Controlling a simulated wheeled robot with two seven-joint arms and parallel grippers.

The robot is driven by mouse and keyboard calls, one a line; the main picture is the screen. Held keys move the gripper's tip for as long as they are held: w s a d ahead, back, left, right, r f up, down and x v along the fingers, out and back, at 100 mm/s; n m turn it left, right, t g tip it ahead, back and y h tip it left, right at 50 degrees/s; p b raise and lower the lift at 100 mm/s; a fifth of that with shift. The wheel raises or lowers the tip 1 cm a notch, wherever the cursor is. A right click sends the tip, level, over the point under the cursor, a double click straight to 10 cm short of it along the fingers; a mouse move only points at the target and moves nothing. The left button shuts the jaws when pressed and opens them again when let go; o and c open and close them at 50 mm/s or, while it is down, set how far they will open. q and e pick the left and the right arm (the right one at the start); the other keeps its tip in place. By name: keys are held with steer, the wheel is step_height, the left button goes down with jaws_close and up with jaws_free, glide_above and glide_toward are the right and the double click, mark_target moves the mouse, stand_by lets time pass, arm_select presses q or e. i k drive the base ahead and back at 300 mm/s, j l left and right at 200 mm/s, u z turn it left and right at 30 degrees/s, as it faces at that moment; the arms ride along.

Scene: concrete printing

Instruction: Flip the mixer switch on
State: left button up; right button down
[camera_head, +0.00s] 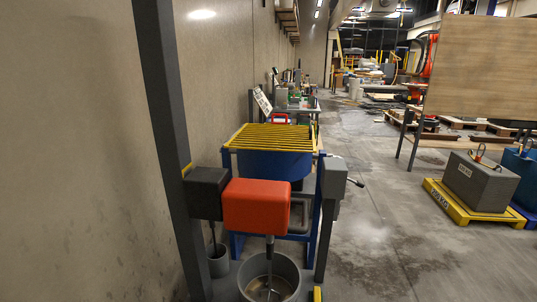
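The mixer has a red head (257,207) with a dark grey box (206,193) on its left. A metal shaft (269,262) runs down from the red head into a grey round bucket (291,267). I cannot make out a switch on the mixer, or whether one is on or off. A second thin rod hangs under the dark box into a smaller grey container (218,262). Neither of my grippers is in view.
A dark post (163,85) stands at the left by the wall. Behind the mixer is a blue tub (272,164) with a yellow slatted top (272,137). A grey block (479,181) sits on a yellow pallet (446,200) at right. The concrete floor (375,240) between is clear.

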mark_target(357, 183)
steer(key=z, duration=0.45)
steer(key=i+j+z, duration=0.1)
steer(key=z, duration=0.35)
steer(key=j+z, duration=0.2)
steer(key=z, duration=0.25)
steer(key=j+z, duration=0.1)
steer(key=z, duration=0.4)
steer(key=j+z, duration=0.15)
steer(key=z, duration=0.3)
